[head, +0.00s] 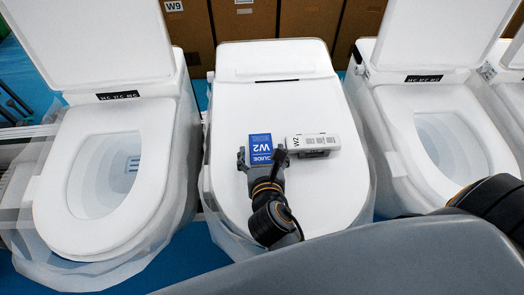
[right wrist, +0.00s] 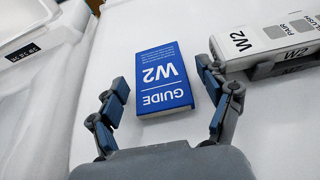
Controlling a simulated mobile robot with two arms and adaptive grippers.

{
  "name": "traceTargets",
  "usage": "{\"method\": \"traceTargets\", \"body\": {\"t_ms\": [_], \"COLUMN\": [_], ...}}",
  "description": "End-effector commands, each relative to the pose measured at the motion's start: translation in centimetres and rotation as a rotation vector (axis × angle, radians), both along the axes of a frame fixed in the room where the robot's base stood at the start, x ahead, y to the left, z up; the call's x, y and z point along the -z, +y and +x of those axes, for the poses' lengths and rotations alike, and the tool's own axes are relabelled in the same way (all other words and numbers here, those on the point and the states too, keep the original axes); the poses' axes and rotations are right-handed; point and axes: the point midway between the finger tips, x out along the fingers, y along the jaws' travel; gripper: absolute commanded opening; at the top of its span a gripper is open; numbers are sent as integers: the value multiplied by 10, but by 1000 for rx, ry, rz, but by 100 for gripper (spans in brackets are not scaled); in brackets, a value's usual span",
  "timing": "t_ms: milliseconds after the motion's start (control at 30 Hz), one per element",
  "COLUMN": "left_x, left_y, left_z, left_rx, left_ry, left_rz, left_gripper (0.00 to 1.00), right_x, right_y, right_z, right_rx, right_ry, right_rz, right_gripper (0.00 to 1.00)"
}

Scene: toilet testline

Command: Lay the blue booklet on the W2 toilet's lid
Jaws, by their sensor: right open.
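The blue booklet (head: 260,142), marked "GUIDE W2", lies flat on the closed white lid of the W2 toilet (head: 285,205). My right gripper (head: 262,160) is open over the lid, at the booklet's near end. In the right wrist view the booklet (right wrist: 163,78) lies between the spread fingers of the gripper (right wrist: 162,80), with a gap on each side. Neither finger appears to press on it. My left gripper is not in view.
A white remote marked W2 (head: 312,143) lies on the lid just right of the booklet, close to my right finger. Toilets with raised lids stand on the left (head: 60,205) and right (head: 400,105). Brown boxes (head: 245,20) stand behind. The lid's front is clear.

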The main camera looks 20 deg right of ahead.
Motion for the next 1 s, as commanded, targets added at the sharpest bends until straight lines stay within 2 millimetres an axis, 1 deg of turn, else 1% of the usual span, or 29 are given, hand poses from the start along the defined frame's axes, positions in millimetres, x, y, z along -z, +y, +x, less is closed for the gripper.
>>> {"method": "traceTargets", "body": {"t_ms": [167,233,367,500,700,833,1000], "left_x": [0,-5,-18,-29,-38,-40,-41], "left_y": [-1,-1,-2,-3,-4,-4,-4], "left_z": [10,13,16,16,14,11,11], "left_rx": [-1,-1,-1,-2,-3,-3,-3], "left_ry": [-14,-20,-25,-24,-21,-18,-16], "left_rz": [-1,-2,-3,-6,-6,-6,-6], "left_gripper": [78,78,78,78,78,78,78], "right_x": [-3,-7,-17,-29,-42,-47,-49], "right_y": [0,2,7,16,25,29,30], "right_z": [0,-6,-26,-54,-88,-101,-107], "right_rx": [1,0,-1,-2,-2,0,1], "right_ry": [-1,2,4,5,3,1,-1], "right_rz": [2,1,1,1,-1,-1,0], "right_gripper": [78,78,78,78,78,78,78]}}
